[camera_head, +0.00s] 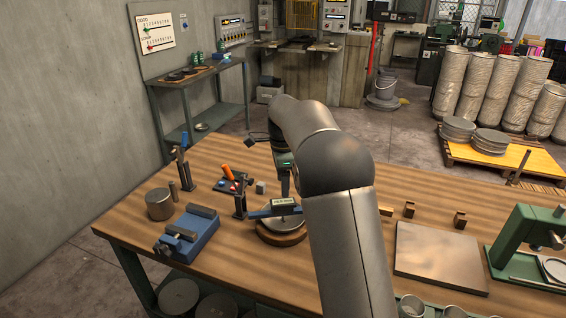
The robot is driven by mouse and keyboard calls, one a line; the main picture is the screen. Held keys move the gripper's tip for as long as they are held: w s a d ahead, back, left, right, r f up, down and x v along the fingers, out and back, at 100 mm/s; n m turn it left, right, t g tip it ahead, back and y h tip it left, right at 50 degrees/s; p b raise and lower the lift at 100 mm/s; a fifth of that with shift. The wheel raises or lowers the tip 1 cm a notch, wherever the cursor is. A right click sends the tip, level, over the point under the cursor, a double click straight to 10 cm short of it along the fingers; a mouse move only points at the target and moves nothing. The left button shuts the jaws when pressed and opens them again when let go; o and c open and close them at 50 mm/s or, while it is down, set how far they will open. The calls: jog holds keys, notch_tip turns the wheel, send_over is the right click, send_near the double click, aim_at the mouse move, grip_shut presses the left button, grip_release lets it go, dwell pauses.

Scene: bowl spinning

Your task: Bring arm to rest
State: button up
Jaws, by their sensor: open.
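My arm rises from the bottom of the picture, bends at its elbow and reaches toward the back left of the wooden workbench (140,222). My gripper (285,184) points down over the middle of the bench, partly behind my arm; it is open and its fingertips are hard to make out. Just below it in the picture, a metal disc (285,224) sits on a round wooden base (279,239). A blue bar with a small display (284,204) reaches across above the disc. I cannot tell whether my gripper touches anything.
A blue vise (196,234), a metal cylinder (159,204), a clamp post (182,162) and an orange-handled tool (228,173) stand at left. A bare metal plate (440,256), small wooden blocks (409,209) and a green press (528,240) are at right.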

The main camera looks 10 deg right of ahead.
notch_tip(320, 180, up, 7)
dwell(0.3)
jog(key=s+f+n, duration=0.3)
jog(key=s+n, duration=0.3)
jog(key=s, duration=0.6)
jog(key=s+f+n, duration=0.4)
jog(key=s+n, duration=0.2)
jog(key=s, duration=0.7)
jog(key=s+f+n, duration=0.4)
jog(key=s+n, duration=0.2)
jog(key=s, duration=0.7)
jog(key=shift+s+a+n+t, duration=0.2)
jog(key=shift+n+t, duration=0.1)
jog(key=shift+n, duration=0.1)
jog(key=shift+w+r, duration=0.1)
